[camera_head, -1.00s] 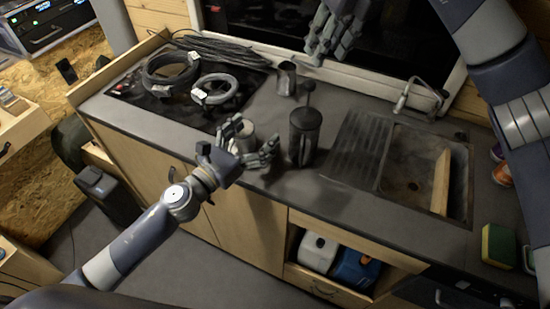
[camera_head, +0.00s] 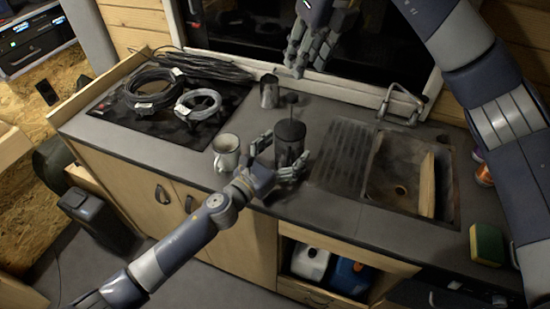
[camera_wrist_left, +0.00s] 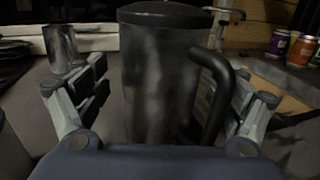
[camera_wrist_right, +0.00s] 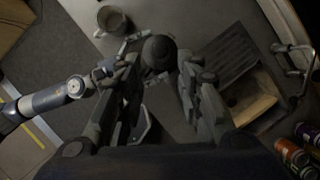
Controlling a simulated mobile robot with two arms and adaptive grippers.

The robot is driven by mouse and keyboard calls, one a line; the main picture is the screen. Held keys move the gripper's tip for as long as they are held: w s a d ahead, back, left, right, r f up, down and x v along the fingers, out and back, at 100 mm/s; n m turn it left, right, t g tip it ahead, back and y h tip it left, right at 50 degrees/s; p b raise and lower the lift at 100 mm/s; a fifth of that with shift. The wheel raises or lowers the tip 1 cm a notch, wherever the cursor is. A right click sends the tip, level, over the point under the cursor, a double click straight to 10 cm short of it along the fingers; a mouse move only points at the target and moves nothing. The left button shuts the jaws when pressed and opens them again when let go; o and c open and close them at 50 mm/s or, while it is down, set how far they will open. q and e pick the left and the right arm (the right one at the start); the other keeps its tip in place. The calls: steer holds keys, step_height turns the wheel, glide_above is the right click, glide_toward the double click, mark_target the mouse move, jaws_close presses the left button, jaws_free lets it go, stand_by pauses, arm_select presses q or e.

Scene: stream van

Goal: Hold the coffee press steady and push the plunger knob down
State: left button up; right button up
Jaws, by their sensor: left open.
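The dark coffee press (camera_head: 290,147) stands upright on the counter, its plunger knob (camera_head: 291,98) raised on a rod above the lid. My left gripper (camera_head: 277,163) is open around the press body, a finger on each side; whether they touch it is unclear. In the left wrist view the press body (camera_wrist_left: 158,85) fills the space between the fingers, with its handle (camera_wrist_left: 222,90) at the right finger. My right gripper (camera_head: 297,66) is open and empty, higher than the press. In the right wrist view the round knob (camera_wrist_right: 159,52) appears between the spread fingers.
A metal mug (camera_head: 227,152) stands left of the press, and a metal cup (camera_head: 269,91) behind it. Coiled cables (camera_head: 198,104) lie on the hob at left. The sink (camera_head: 395,190), holding a board, and a sponge (camera_head: 486,244) are at right. The window is behind.

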arm_select(q)
steer(key=shift+w+d, duration=0.35)
steer(key=shift+w, duration=0.1)
